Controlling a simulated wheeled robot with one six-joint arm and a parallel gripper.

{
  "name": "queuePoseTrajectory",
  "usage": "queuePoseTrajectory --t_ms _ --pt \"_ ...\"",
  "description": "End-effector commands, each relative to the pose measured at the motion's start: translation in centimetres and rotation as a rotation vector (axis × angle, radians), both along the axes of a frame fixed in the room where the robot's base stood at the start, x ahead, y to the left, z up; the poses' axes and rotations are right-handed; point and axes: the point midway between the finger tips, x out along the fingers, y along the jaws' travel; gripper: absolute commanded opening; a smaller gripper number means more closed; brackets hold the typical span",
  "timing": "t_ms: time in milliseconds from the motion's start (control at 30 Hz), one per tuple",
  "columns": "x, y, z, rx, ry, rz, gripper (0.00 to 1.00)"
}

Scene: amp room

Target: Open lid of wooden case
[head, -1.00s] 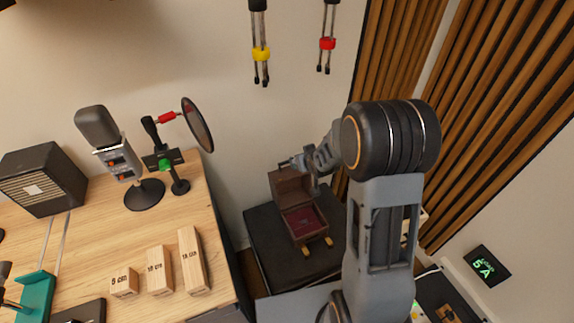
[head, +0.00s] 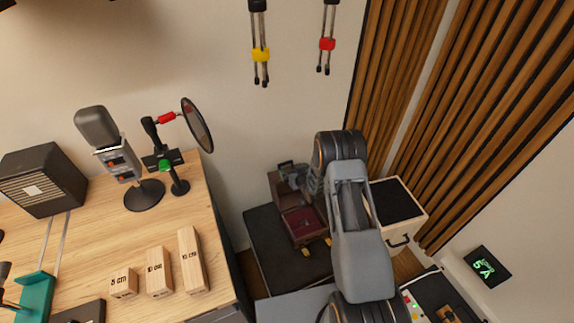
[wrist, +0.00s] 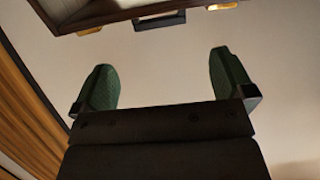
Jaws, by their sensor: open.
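The wooden case (head: 302,226) sits on a dark stand right of the desk in the head view. Its lid (head: 278,187) stands raised at the back, and the red-lined inside shows. Brass-coloured latches (head: 306,252) show at its front. My gripper (head: 288,171) is at the raised lid's upper edge, partly hidden by my arm; I cannot tell whether it touches the lid. In the wrist view, my gripper (wrist: 165,82) has its green-padded fingers wide apart with nothing between them. A wooden edge with a dark handle (wrist: 160,20) and brass-coloured pieces crosses the top of that view, beyond the fingertips.
The wooden desk (head: 95,225) at left holds a microphone (head: 112,145), a pop filter (head: 197,125) and several labelled wooden blocks (head: 158,271). A white cabinet with a dark top (head: 396,202) stands right of my arm. The dark stand (head: 262,232) has bare room around the case.

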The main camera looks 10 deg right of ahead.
Motion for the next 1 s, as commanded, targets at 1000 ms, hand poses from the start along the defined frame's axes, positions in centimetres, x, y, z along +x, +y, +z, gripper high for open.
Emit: queuePoseTrajectory --t_ms 1000 --pt "7.2 1.4 -3.0 0.000 0.002 -0.001 1.00"
